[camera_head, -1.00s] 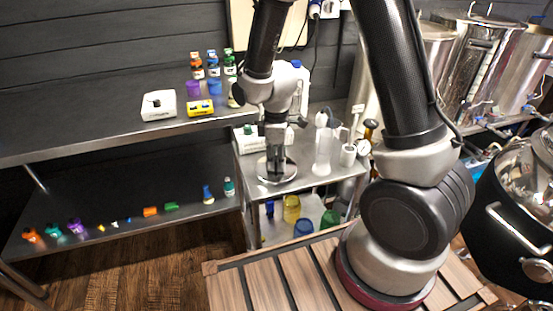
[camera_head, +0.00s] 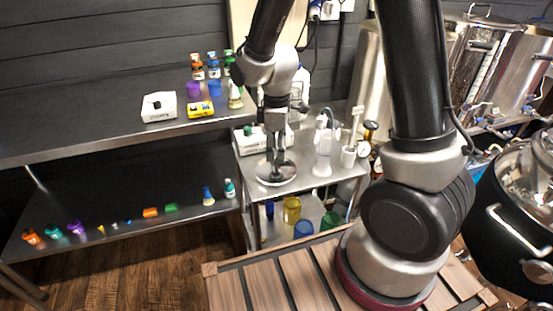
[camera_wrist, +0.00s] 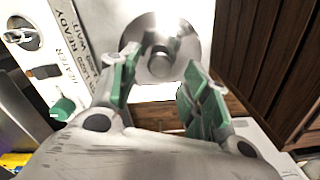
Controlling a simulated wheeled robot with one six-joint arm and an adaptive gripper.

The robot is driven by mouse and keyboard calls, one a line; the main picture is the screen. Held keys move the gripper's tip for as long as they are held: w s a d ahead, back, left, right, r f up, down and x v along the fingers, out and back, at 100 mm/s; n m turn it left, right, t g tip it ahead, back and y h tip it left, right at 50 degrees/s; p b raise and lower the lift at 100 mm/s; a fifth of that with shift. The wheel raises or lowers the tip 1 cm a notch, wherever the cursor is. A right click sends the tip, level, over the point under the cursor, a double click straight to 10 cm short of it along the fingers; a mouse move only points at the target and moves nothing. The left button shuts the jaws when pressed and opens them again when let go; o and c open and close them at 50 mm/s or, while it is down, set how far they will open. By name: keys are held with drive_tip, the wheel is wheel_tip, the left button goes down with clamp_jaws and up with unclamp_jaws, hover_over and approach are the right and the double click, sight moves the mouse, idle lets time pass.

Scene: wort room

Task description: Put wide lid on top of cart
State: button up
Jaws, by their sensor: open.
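The wide lid (camera_head: 284,177) is a round, shiny metal disc with a short knob. It lies flat on the top of the cart (camera_head: 308,182), near its front left corner. The lid also shows in the wrist view (camera_wrist: 182,62), with its knob facing the camera. My gripper (camera_head: 275,157) is just above the lid. In the wrist view my gripper (camera_wrist: 156,90) has its green-padded fingers spread apart, with the knob beyond and between their tips and nothing held.
A white heater-stirrer box (camera_head: 258,142) stands behind the lid on the cart. A clear cylinder (camera_head: 323,155) and a white cup (camera_head: 348,156) stand to the right. Coloured containers, including a yellow one (camera_head: 291,208), sit on the cart's lower shelf. Bottles stand on the left bench (camera_head: 110,128).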

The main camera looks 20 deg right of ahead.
sight(276, 160)
drive_tip(key=s+d+r+m+t, duration=0.1)
drive_tip(key=s+d+r+m, duration=0.25)
drive_tip(key=r, duration=0.55)
drive_tip(key=s+d+r+m+t, duration=0.1)
drive_tip(key=s+d+r+m, duration=0.15)
drive_tip(key=d+r, duration=0.4)
drive_tip(key=s+d+r+m+t, duration=0.1)
drive_tip(key=s+d+r+m, duration=0.1)
drive_tip(key=s, duration=0.4)
drive_tip(key=s+d+r+m+t, duration=0.1)
drive_tip(key=s+d+r+m, duration=0.2)
drive_tip(key=s+r+m, duration=0.1)
drive_tip(key=shift+s+d+r+m, duration=0.3)
drive_tip(key=shift+s+m, duration=0.4)
drive_tip(key=shift+s, duration=0.5)
